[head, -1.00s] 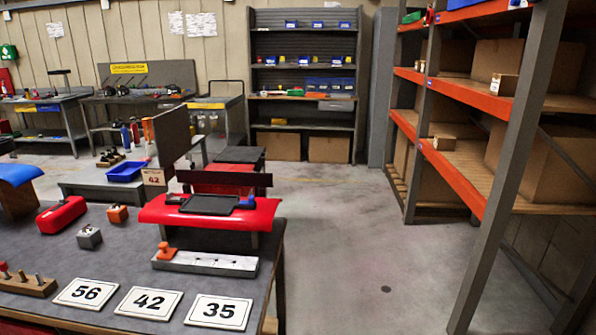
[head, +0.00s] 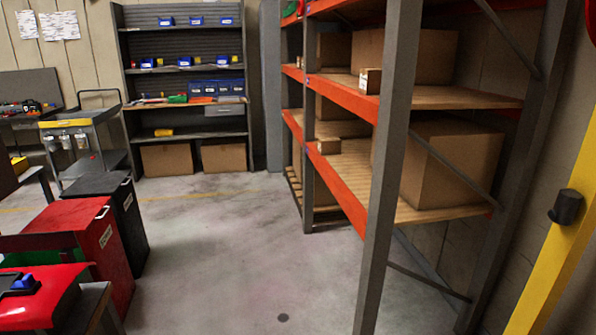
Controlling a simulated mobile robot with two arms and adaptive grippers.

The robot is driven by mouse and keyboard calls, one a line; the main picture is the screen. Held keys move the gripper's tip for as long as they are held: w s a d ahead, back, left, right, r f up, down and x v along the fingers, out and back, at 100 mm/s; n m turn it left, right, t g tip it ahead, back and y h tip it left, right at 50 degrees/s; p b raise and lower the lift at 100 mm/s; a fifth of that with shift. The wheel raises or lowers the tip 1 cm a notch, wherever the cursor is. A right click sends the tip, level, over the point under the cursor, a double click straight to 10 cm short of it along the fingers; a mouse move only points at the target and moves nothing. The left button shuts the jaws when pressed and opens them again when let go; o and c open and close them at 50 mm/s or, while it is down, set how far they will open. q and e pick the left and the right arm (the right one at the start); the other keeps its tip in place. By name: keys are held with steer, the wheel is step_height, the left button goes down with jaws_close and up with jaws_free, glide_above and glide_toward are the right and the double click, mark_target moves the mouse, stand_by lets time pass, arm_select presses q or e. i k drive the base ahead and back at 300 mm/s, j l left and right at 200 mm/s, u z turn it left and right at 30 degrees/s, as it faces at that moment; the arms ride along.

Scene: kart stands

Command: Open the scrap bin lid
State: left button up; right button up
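A red bin (head: 100,255) with a small white label on its side stands at the lower left. Its flat top (head: 70,214) looks shut. A black bin (head: 125,215), also labelled, stands just behind it, and its dark top (head: 97,184) looks shut too. The labels are too small to read, so I cannot tell which one is the scrap bin. The near left part of the red bin is hidden by a dark panel and a red body part. Neither of my grippers is in view.
A red kart panel (head: 45,300) on a stand fills the lower left corner. A grey trolley (head: 75,135) stands behind the bins. An orange and grey shelf rack (head: 385,150) with cardboard boxes stands on the right. The concrete floor (head: 230,250) between is clear.

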mark_target(77, 215)
steer(key=i+u, duration=0.2)
steer(key=i, duration=0.35)
steer(key=i+l+u, duration=0.2)
steer(key=i, duration=0.3)
steer(key=i+l+u, duration=0.1)
steer(key=i+u, duration=0.3)
steer(key=i, duration=2.05)
steer(key=i+l, duration=0.1)
steer(key=i, duration=1.15)
steer(key=i+l, duration=0.15)
steer(key=i, duration=1.15)
steer(key=i+u, duration=0.25)
steer(key=i, duration=2.05)
